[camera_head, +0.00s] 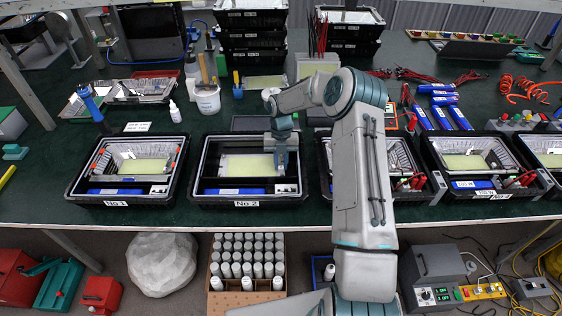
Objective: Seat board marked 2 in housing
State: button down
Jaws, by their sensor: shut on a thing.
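The black housing labelled No.2 (247,203) stands on the green bench, left of my arm. A pale yellow-green board (245,165) lies flat within its outline, in the middle to right part. No mark on the board is readable at this size. My gripper (281,166) points down over the right end of the board and is shut on it. The fingertips are small and partly merge with the board's edge. I cannot tell whether the board touches the housing floor or hangs a little above it. A blue piece (240,191) lies along the housing's front.
Housing No.1 (116,203) stands left with a board inside. Another housing (436,187) is partly hidden behind my arm, and No.4 (500,196) stands farther right. Behind are a white cup of tools (207,101), a white bottle (175,112) and stacked black crates (252,43).

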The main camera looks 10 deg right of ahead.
jog(key=shift+f, duration=0.15)
jog(key=c, duration=1.3)
grip_release()
jog(key=shift+o, duration=0.2)
jog(key=b+v, duration=0.2)
jog(key=v, duration=1.1)
jog(key=shift+r, duration=0.4)
jog(key=shift+w, duration=0.1)
jog(key=s+a+r+m+t+h, duration=0.2)
jog(key=s+r+m+t, duration=0.1)
jog(key=s+r+m, duration=1.2)
jog(key=s+d+f+m+t+y, duration=0.1)
jog(key=s+m+t, duration=0.1)
jog(key=s+m, duration=1.6)
jog(key=s, duration=0.3)
jog(key=shift+s+f+m+t, duration=0.25)
jog(key=shift+f+m+t, duration=0.15)
